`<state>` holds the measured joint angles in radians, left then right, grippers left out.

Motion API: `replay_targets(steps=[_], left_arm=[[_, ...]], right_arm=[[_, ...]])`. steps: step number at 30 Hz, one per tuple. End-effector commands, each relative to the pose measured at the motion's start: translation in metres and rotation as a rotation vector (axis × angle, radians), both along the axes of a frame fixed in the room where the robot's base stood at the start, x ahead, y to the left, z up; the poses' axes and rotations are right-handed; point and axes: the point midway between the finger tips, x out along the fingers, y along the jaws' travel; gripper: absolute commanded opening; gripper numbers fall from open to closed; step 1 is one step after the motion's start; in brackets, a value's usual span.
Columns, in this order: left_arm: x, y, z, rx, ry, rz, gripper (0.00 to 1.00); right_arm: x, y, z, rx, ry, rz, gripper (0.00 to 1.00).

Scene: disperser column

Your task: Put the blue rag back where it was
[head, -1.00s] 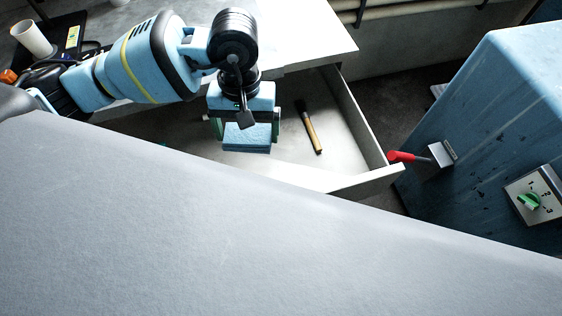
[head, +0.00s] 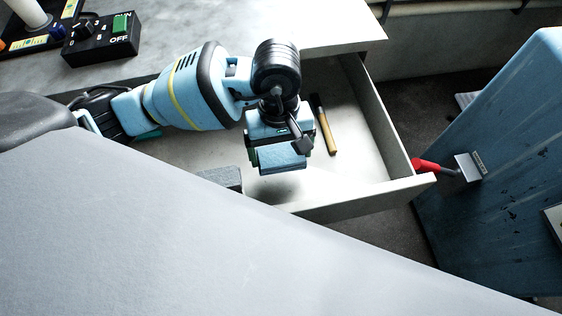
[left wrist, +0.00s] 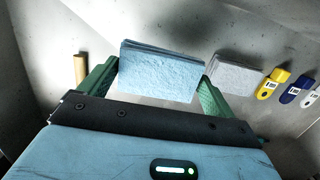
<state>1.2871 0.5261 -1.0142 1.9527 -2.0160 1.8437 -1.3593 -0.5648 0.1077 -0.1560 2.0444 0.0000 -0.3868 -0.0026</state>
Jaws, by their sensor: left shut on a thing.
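The blue rag (left wrist: 160,72) is a folded light-blue block between the green fingers of my left gripper (left wrist: 158,85) in the left wrist view. My left gripper is shut on it. In the head view the rag (head: 282,160) hangs below the gripper, over the open drawer (head: 370,190). A soft shadow lies on the drawer floor under it, so it looks held a little above the floor. My right gripper is not in view.
In the drawer lie a brush with a wooden handle (head: 327,132), a grey folded block (left wrist: 235,74), and yellow, blue and white tags (left wrist: 273,84). A black control box (head: 100,40) stands on the worktop. A blue cabinet with a red-handled lever (head: 432,166) is at right.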

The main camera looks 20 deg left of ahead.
Motion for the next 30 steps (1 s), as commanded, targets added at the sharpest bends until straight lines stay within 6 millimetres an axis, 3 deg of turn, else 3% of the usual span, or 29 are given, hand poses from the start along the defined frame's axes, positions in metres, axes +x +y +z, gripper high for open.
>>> replay_targets(steps=[3, 11, 20, 30], left_arm=[[0.0, 0.0, -0.013, -0.001, 0.001, 0.0, 0.69], [0.0, 0.0, -0.02, -0.001, 0.001, -0.002, 0.69], [-0.001, 0.0, -0.053, 0.0, 0.002, -0.001, 0.69], [0.0, 0.0, -0.057, 0.0, 0.0, -0.002, 0.69]], right_arm=[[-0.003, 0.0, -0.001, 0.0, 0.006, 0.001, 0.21], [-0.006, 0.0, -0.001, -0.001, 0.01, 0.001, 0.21], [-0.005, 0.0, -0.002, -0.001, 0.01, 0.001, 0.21], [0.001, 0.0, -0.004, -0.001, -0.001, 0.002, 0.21]])
